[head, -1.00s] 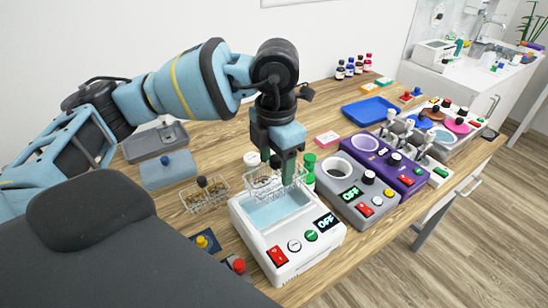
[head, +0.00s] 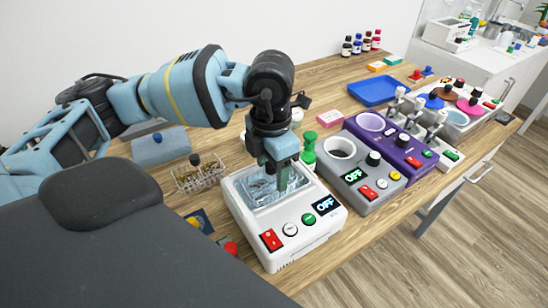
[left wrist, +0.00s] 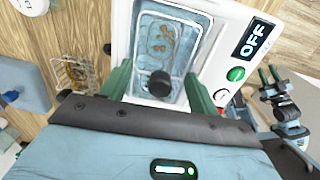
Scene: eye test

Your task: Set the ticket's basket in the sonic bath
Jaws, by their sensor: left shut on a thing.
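The sonic bath (head: 250,226) is a white box with a water-filled tank, a red switch, knobs and a display reading OFF. My left gripper (head: 278,184) points down over the tank, shut on a wire basket (head: 258,190). In the left wrist view the basket (left wrist: 178,30) lies inside the tank outline with brownish pieces in it. Its black knob (left wrist: 159,83) is between the green fingers. Whether it rests on the tank floor is unclear. A second wire basket (head: 198,178) with a dark knob stands left of the bath. My right gripper (left wrist: 268,76) shows small at the right, its fingers apart. I cannot make out a ticket.
Right of the bath stand a grey unit (head: 364,188) and a purple unit (head: 398,150). A green bottle-like object (head: 309,150) stands close behind the bath. A blue tray (head: 376,92) lies farther back. A blue-grey block (head: 160,150) is at left.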

